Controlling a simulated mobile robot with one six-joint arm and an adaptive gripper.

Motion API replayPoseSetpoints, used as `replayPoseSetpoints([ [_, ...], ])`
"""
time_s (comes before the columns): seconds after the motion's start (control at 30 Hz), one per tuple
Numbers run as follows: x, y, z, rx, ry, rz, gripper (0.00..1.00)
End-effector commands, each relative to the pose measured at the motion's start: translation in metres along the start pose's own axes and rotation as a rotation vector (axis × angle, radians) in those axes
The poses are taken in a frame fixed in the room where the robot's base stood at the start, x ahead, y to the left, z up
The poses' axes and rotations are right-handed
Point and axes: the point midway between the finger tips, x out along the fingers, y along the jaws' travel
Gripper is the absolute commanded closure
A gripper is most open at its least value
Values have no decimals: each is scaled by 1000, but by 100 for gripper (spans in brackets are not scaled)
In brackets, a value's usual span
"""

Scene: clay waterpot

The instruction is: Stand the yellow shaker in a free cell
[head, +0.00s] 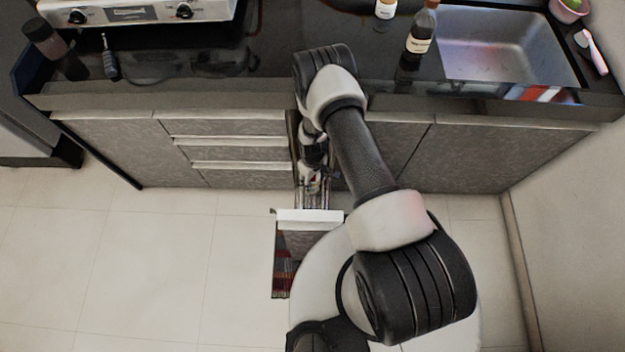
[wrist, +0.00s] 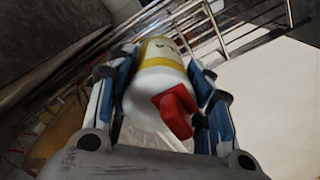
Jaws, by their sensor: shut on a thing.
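In the wrist view my gripper (wrist: 160,88) is shut on the yellow shaker (wrist: 158,55), its blue-lined fingers on both sides. The shaker is white with a yellow band and a red cap; the cap points toward the camera and it looks tilted in this view. Metal rails of the pull-out rack (wrist: 262,32) show at the upper right, apart from the shaker. In the head view the narrow pull-out (head: 310,216) stands open, and my gripper (head: 312,182) is small above its inner end. The cells are too small to make out, and my arm hides part of the rack.
The counter (head: 240,95) overhangs the rack's inner end, with closed drawers (head: 232,155) to the left. A dark bottle (head: 421,32) stands by the sink (head: 510,45). Blurred brown and white shapes (wrist: 48,135) lie at the wrist view's left. The floor (head: 150,260) left is clear.

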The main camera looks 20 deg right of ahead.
Motion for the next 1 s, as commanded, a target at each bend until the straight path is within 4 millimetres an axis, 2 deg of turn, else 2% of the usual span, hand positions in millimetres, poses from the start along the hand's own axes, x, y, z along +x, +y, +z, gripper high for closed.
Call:
replayPoseSetpoints([
  [0.37,5,0,-1,0,1,1,83],
  [0.4,5,0,-1,0,1,1,52],
  [0.7,5,0,-1,0,1,1,33],
  [1.0,4,0,-1,0,1,1,33],
])
